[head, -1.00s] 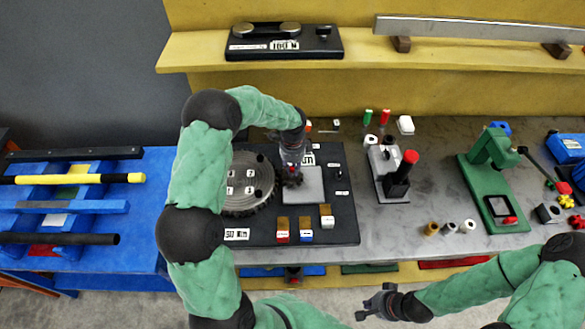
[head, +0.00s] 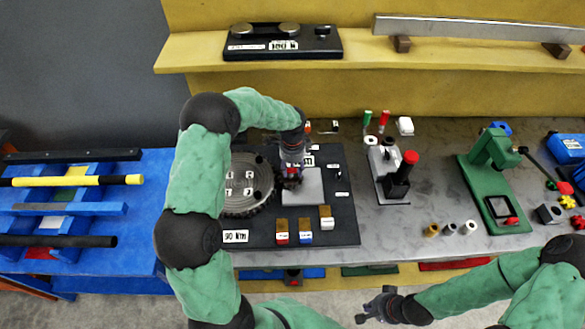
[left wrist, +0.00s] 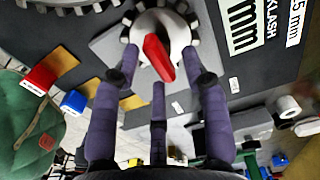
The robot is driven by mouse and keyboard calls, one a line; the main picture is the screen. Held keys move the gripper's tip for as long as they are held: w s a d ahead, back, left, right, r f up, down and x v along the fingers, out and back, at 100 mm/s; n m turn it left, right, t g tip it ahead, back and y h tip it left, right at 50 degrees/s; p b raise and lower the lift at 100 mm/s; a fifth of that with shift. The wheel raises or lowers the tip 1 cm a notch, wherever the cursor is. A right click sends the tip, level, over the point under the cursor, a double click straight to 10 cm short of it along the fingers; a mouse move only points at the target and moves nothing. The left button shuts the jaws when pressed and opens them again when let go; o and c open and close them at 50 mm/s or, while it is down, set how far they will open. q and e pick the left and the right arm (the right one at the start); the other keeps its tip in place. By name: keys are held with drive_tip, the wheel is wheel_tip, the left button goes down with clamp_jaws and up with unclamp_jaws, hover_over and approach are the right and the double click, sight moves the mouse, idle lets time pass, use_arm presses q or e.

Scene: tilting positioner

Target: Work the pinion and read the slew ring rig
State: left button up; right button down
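The slew ring (head: 245,205), a dark toothed disc with white number labels, lies on the black base plate (head: 335,215). The pinion (left wrist: 165,30) shows in the left wrist view as a grey toothed wheel with a pale hub and a red bar (left wrist: 158,57) across it. My left gripper (head: 290,182) is over the pinion beside the ring and hides most of it in the head view. In the left wrist view its fingers (left wrist: 168,75) stand apart on either side of the red bar, with a gap to it. My right gripper (head: 376,304) is empty and open in front of the bench.
Red, blue and white-fronted blocks (head: 304,232) stand along the plate's front. A label card (head: 235,236) lies at its front left. A grey stand with a red knob (head: 409,158) and a green press (head: 490,165) stand to the right. A blue rack (head: 130,225) is left.

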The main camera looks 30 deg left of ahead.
sight(293, 170)
use_arm(q)
wheel_tip(293, 170, up, 12)
idle(0.6)
